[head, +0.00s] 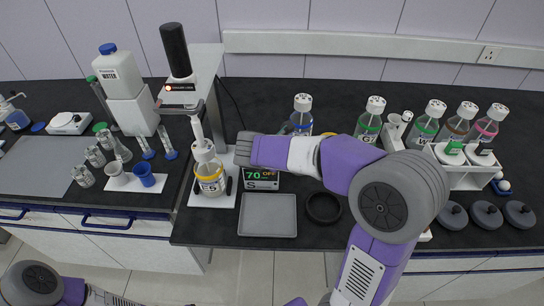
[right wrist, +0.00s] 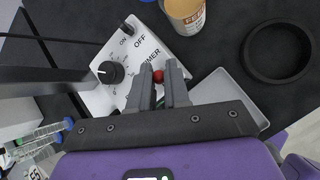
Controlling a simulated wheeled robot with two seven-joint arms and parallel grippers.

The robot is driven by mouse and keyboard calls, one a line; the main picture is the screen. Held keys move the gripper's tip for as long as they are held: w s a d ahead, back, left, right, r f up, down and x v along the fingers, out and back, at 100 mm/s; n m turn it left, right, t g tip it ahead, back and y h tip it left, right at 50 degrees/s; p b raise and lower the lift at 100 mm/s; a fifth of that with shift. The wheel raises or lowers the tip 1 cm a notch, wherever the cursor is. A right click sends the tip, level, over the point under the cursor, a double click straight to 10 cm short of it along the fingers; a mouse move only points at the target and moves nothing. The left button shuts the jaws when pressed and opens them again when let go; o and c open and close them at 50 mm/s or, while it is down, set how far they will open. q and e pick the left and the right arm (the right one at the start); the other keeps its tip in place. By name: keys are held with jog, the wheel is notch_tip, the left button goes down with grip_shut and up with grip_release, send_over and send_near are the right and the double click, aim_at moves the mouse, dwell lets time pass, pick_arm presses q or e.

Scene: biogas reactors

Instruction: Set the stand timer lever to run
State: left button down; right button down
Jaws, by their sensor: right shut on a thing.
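The stand's white control plate (right wrist: 125,50) shows in the right wrist view, with a black knob (right wrist: 110,72) and printed words ON, OFF and TIMER. A small red lever tip (right wrist: 158,76) sits beside the word TIMER, between the fingers of my right gripper (right wrist: 164,78). The gripper is shut on this tip; the fingers hide most of the lever, so I cannot tell its setting. In the head view the tall stand (head: 207,62) carries a black stirrer motor (head: 175,50) above a bottle with yellowish liquid (head: 209,175). My right arm covers the lever there. My left gripper is out of the picture.
A box with a lit "70 OFF" display (head: 262,180) is beside the bottle. A grey tray (head: 267,231) and black ring (head: 323,222) lie in front. Capped bottles stand at right, some in a white rack (head: 466,180). Glassware stands at left.

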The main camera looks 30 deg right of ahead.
jog(key=c, duration=1.1)
grip_release()
jog(key=p+v, duration=0.2)
jog(key=v, duration=0.5)
jog(key=shift+r, duration=0.25)
jog(key=shift+s, duration=0.2)
